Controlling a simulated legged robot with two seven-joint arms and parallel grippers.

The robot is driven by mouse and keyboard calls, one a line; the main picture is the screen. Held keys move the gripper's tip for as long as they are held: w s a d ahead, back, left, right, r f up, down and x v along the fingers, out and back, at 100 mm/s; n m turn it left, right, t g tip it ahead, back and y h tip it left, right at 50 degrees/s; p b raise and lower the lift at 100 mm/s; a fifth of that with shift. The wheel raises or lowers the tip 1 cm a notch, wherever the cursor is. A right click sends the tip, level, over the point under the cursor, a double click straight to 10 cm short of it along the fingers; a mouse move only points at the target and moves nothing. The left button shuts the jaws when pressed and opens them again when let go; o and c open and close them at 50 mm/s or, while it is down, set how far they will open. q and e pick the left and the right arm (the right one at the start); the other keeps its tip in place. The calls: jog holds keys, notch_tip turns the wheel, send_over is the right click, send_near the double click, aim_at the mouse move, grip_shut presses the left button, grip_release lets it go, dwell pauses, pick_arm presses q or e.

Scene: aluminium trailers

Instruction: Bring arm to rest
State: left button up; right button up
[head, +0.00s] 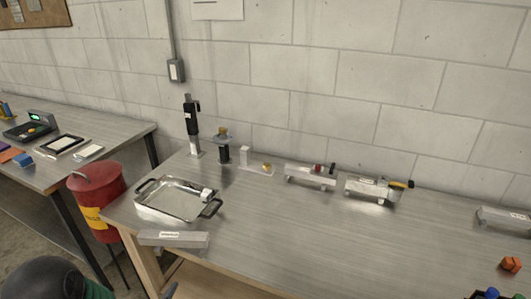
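Neither of my grippers can be made out in the head view. A dark rounded shape with a green edge, at the bottom left corner, may be part of my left arm; no fingers show on it. Aluminium trailers stand on the long grey table (300,245). One trailer (310,178) is at the back middle, with a small red and black piece on top. Another trailer (370,190) beside it carries a yellow and black item. A third trailer (503,218) is cut by the right edge. A plain aluminium bar (173,239) lies at the front left edge.
A metal tray (172,205) with dark handles holds a small pale part. Behind it stand a black upright tool (192,122) and small fixtures. A red bin (96,200) stands between this table and the left table (85,150). An orange block (511,264) lies right. The table's middle front is clear.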

pick_arm(q)
jog(key=s+d+r+n+g, duration=0.2)
jog(key=s+n+g, duration=0.3)
jog(key=s, duration=0.3)
jog(key=s+d+r+n+g, duration=0.3)
jog(key=s+n, duration=0.3)
jog(key=s, duration=0.2)
jog(key=shift+r+n+g+h+p, duration=0.3)
jog(key=shift+r+g+h, duration=0.15)
jog(key=shift+g, duration=0.45)
jog(key=shift+a, duration=0.2)
jog(key=shift+d, duration=0.1)
jog(key=shift+r, duration=0.15)
